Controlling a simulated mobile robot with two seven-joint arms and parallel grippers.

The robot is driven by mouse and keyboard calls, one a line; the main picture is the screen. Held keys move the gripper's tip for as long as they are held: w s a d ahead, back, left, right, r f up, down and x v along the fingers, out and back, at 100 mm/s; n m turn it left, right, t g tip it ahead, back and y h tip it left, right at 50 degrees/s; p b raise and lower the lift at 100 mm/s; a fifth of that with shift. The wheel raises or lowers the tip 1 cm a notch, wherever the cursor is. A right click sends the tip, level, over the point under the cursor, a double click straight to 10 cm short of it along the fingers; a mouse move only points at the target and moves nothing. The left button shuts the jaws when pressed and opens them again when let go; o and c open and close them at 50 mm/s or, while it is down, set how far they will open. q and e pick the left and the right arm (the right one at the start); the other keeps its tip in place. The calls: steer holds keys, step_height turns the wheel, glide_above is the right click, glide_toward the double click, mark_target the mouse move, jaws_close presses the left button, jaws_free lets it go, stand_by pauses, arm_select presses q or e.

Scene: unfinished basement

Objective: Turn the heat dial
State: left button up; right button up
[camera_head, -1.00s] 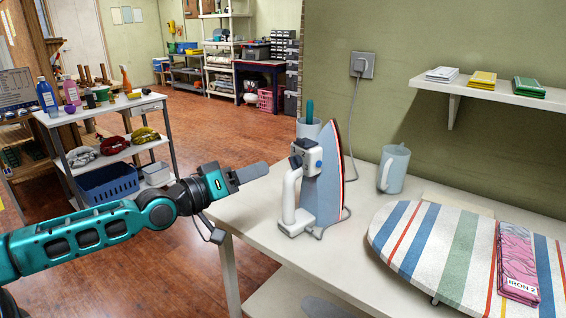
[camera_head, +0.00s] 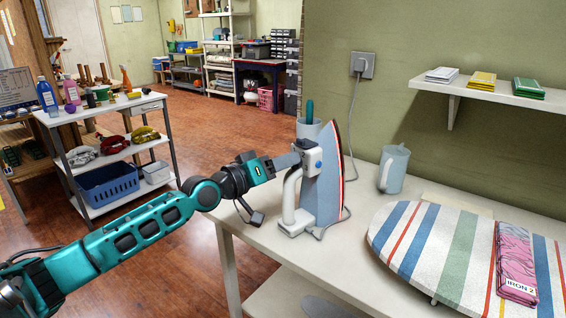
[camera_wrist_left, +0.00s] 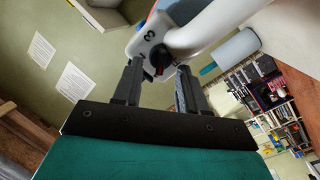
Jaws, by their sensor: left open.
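The iron (camera_head: 327,185) stands upright on its heel on the white table, with its pale handle (camera_head: 291,197) facing my left arm. In the left wrist view the heat dial (camera_wrist_left: 160,60) is a small dark knob with a reddish mark on the white housing (camera_wrist_left: 148,42), beside a printed "3". My left gripper (camera_head: 291,160) is at the upper part of the iron. Its two fingers also show in the left wrist view (camera_wrist_left: 158,72), apart, one on each side of the dial. Whether they touch it I cannot tell. My right gripper is out of view.
The striped ironing board (camera_head: 400,235) carries a pink packet (camera_head: 515,260) marked "IRON 2". The iron's cord runs to a wall socket (camera_head: 362,65). A shelf cart (camera_head: 100,150) stands left.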

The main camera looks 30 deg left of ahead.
arm_select(q)
steer(key=shift+w, duration=0.1)
jaws_close()
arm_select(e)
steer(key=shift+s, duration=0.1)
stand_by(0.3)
